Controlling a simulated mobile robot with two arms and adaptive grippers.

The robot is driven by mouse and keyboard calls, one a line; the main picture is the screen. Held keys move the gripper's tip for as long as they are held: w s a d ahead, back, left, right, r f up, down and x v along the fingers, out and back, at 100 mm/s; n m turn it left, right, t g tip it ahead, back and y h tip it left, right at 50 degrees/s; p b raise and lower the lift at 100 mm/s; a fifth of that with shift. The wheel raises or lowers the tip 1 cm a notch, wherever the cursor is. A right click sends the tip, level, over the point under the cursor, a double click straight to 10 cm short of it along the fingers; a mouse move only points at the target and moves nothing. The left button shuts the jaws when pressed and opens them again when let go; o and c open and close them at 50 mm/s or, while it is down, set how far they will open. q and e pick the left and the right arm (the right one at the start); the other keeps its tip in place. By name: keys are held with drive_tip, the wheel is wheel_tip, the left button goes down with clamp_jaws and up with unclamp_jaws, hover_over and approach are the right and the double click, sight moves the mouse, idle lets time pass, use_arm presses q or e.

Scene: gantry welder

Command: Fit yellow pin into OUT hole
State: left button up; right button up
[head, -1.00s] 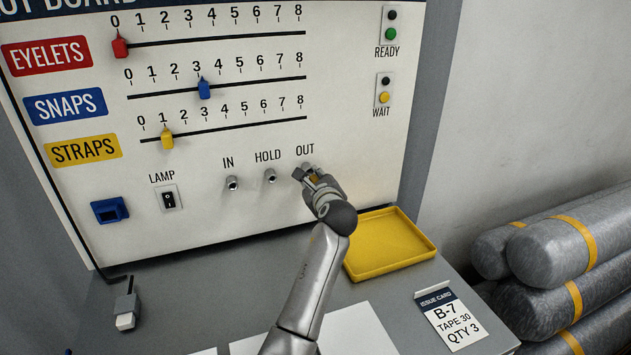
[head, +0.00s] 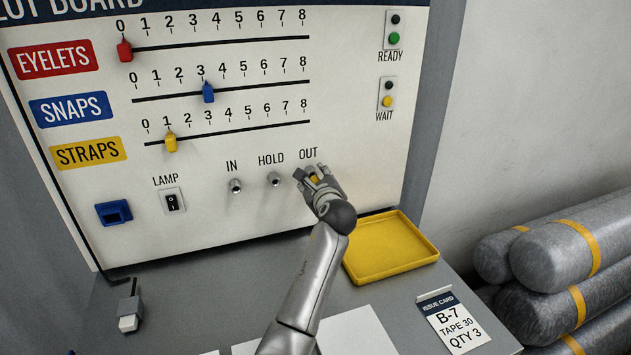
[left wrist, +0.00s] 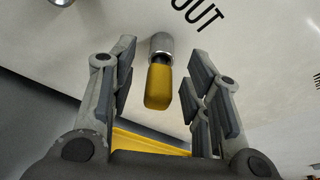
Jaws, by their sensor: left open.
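The yellow pin (left wrist: 158,87) shows in the left wrist view with its inner end at the metal collar of the OUT hole (left wrist: 161,44). How deep it sits I cannot tell. My left gripper (left wrist: 160,82) is open, with one finger on each side of the pin and gaps on both sides. In the head view the left gripper (head: 313,174) is at the board under the OUT label, with a bit of the yellow pin (head: 315,178) between its fingers; it mostly hides the hole. My right gripper is not in view.
The IN hole (head: 235,186) and HOLD hole (head: 274,179) are to the left. A yellow tray (head: 350,275) lies on the bench below the board. The issue card (head: 455,322) stands at the right. Grey rolls (head: 555,255) are stacked beyond it.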

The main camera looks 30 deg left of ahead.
use_arm(q)
drive_tip(key=v, duration=1.2)
